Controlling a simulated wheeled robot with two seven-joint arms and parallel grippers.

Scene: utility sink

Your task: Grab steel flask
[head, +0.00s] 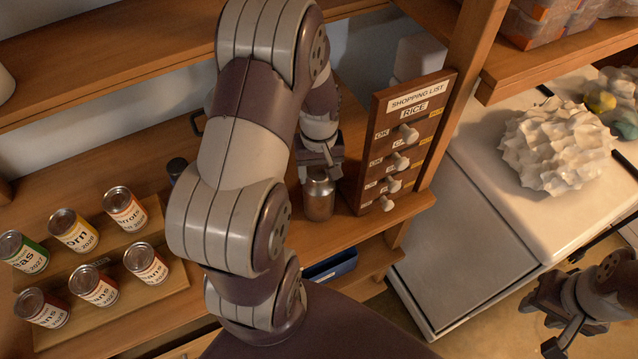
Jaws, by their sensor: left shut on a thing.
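The steel flask (319,200) is a small, shiny metal container upright at the shelf, beside the shopping list board. My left gripper (318,171) comes down on it from above and is shut on its top, which the fingers partly hide. I cannot tell whether the flask's base touches the shelf. My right gripper (566,342) is at the lower right, far from the flask, over the floor area. Its fingertips are dark and near the frame's bottom edge, so its opening is unclear.
The shopping list board (408,135) with several pegs stands close right of the flask. Several cans stand on a wooden tray (118,310) at left. A dark cup (177,168) is behind my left arm. A blue bin (332,266) sits below. A white crumpled object (556,147) lies on the right counter.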

